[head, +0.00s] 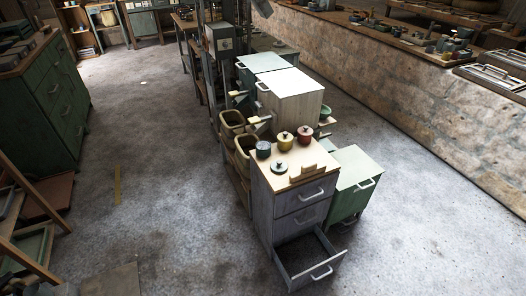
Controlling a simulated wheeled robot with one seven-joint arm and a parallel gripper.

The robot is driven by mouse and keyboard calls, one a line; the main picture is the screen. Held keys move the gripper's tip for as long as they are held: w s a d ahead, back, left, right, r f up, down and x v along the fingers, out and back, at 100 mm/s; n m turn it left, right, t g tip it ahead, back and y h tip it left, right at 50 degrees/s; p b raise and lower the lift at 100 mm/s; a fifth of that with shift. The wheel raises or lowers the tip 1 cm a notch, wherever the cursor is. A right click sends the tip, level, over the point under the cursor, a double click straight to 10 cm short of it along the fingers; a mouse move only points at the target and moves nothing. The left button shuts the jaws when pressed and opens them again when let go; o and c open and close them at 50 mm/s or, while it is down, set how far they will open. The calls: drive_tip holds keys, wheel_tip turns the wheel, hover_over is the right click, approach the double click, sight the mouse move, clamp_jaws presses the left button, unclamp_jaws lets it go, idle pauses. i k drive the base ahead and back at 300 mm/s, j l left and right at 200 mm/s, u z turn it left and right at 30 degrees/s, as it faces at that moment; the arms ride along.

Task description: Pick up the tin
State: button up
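Several small lidded tins stand on the wooden top of a grey drawer cabinet (284,218) in the middle of the head view. One is dark grey-green (263,150), one yellow (286,140) and one red (304,135). A lower, pale green round piece with a dark knob (280,168) lies in front of them; I cannot tell whether it is a tin or a loose lid. The frame does not show which one is the task's tin. I do not make out my gripper in this view.
The cabinet's bottom drawer (311,262) stands open and juts forward. A wooden block (307,173) lies at the top's front edge. A green cabinet (354,182) stands close on the right, tan bins (231,123) on the left. The floor (150,180) left of it is mostly clear.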

sight(263, 147)
drive_tip(key=i+j, duration=0.5)
drive_tip(key=j, duration=0.25)
drive_tip(key=i+j+u, duration=0.1)
drive_tip(key=i+j, duration=0.4)
drive_tip(key=j, duration=0.25)
drive_tip(key=i+j+u, duration=0.1)
drive_tip(key=i+j, duration=0.4)
drive_tip(key=j, duration=0.2)
drive_tip(key=i+j, duration=0.55)
drive_tip(key=j+u, duration=0.05)
drive_tip(key=j, duration=0.05)
